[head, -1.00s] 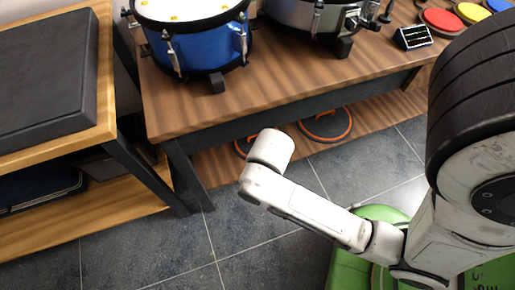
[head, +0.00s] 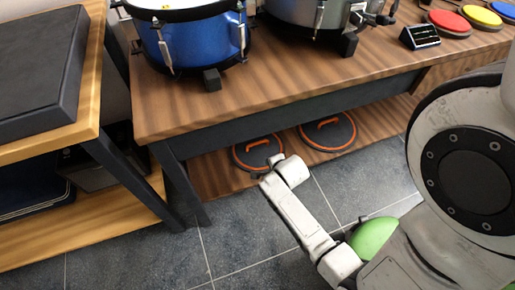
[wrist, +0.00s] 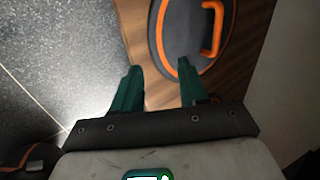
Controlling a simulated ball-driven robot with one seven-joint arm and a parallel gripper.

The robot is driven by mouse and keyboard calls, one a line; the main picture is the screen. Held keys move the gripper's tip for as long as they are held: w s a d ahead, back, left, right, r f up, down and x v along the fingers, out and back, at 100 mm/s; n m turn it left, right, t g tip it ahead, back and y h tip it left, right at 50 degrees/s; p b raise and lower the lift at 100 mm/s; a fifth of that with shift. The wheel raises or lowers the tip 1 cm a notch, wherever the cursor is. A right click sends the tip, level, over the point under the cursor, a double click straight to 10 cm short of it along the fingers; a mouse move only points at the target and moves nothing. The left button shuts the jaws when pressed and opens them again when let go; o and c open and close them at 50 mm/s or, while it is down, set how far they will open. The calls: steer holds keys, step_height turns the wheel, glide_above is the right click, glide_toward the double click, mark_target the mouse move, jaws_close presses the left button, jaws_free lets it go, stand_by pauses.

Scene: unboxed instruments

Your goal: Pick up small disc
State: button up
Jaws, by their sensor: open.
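Two dark discs with orange rims and orange handles lie on the low shelf under the wooden table in the head view, a left disc (head: 258,153) and a right disc (head: 328,131). They look similar in size. Part of one disc (wrist: 188,32) shows at the top of the wrist view, with its handle (wrist: 212,30) to the right. My gripper (wrist: 158,72) is open and empty there, its green fingers apart, with the disc beyond the fingertips. In the head view my wrist is by the left disc's front edge; the fingers are hidden.
The wooden table (head: 290,75) overhangs the low shelf (head: 215,175). On it stand a blue drum (head: 195,40), a grey drum (head: 307,14) and coloured pads (head: 449,22). A side bench (head: 92,110) is at left. Tiled floor (head: 250,235) in front is open.

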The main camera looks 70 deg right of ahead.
steer(key=b, duration=0.4)
glide_toward(259, 143)
steer(key=shift+m, duration=0.3)
steer(key=x, duration=0.4)
steer(key=shift+a+f, duration=0.1)
steer(key=shift+f, duration=0.05)
steer(key=b+x, duration=0.3)
steer(key=x, duration=0.2)
steer(key=shift+w+d, duration=0.1)
steer(key=shift+d, duration=0.1)
jaws_close()
